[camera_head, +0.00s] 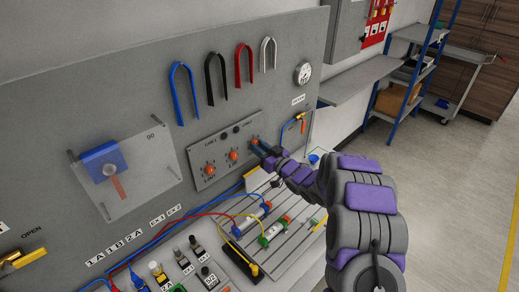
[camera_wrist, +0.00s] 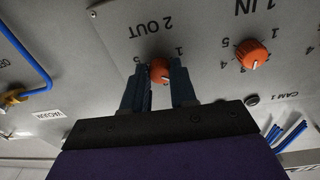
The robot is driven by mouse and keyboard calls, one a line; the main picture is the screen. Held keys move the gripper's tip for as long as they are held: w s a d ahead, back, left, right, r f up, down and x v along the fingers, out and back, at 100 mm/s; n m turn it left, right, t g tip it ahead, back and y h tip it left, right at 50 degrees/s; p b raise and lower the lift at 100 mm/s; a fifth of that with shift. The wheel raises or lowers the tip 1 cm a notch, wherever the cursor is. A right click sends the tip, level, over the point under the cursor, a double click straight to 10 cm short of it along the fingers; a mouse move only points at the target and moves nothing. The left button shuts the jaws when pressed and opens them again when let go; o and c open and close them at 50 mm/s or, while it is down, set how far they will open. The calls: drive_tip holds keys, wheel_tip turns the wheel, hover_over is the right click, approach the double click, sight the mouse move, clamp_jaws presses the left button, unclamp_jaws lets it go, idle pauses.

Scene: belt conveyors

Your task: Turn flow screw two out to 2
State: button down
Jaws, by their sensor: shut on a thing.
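The 2 OUT flow screw is an orange knob (camera_wrist: 160,71) on the grey panel, under an upside-down "2 OUT" label in the wrist view. The numbers 5 and 1 show beside it; the other numbers are hidden by my fingers. It shows a short white mark, whose exact reading I cannot tell. My gripper (camera_wrist: 158,77) is shut on this knob, one dark finger on each side. In the head view, my gripper (camera_head: 262,149) is at the rightmost orange knob (camera_head: 254,141) of the small control plate.
The 1 IN knob (camera_wrist: 252,54) is close beside my gripper. Another orange knob (camera_head: 210,170) sits further left on the plate. Below are a board with cylinders and hoses (camera_head: 268,232) and several valves. Coloured hooked tubes (camera_head: 183,93) are mounted above.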

drive_tip(key=shift+f+n, duration=0.25)
drive_tip(key=shift+n, duration=0.35)
drive_tip(key=c, duration=1.1)
unclamp_jaws()
drive_tip(key=shift+w, duration=0.1)
drive_tip(key=shift+o, duration=1)
drive_tip(key=shift+r, duration=0.1)
